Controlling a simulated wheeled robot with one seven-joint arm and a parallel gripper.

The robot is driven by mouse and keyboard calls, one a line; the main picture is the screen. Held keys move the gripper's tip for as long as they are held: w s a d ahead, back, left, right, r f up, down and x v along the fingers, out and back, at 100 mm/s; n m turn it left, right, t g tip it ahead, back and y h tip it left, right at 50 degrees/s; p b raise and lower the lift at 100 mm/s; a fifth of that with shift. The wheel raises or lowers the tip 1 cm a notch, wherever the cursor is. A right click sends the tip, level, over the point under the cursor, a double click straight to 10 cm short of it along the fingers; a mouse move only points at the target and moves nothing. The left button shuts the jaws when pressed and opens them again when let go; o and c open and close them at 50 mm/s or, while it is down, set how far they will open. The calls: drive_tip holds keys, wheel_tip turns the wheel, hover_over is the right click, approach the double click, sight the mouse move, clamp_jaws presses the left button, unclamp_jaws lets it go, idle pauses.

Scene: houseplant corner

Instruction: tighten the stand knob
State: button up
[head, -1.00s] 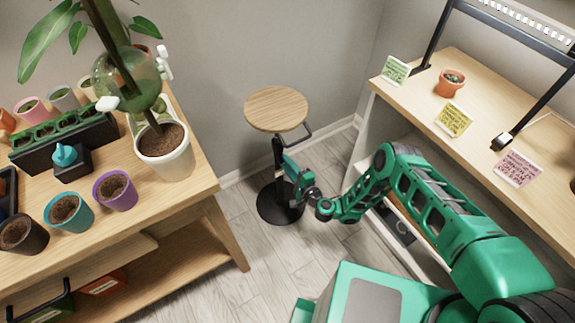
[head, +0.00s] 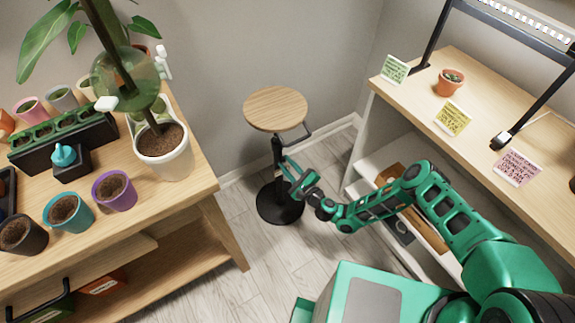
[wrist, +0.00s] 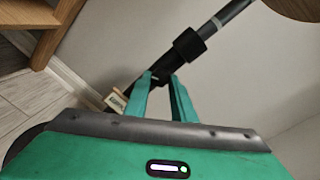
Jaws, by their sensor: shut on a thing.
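The stand is a tall stool-like one with a round wooden top (head: 276,108), a black pole and a round black base (head: 280,205) on the floor. In the wrist view its dark pole (wrist: 232,11) runs diagonally, with a thicker black collar (wrist: 188,45). My gripper (head: 287,162) reaches the pole below the top from the right. In the wrist view its green fingers (wrist: 162,78) are shut on the stand knob beside the pole. The knob is mostly hidden; only a small dark part shows between the fingertips.
A wooden bench with pots (head: 115,190) and a large potted plant (head: 165,150) stands left. A shelf desk (head: 480,100) with note cards and a small cactus pot (head: 451,82) stands right. A small pale tag (wrist: 116,101) shows near the pole. Floor between is clear.

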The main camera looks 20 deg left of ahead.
drive_tip(key=shift+s+f, duration=0.1)
drive_tip(key=shift+f, duration=0.05)
drive_tip(key=o, duration=1.1)
drive_tip(key=shift+c, duration=0.2)
drive_tip(key=shift+d, duration=0.1)
drive_tip(key=v, duration=1)
drive_tip(key=shift+d, duration=0.2)
drive_tip(key=shift+s, duration=0.25)
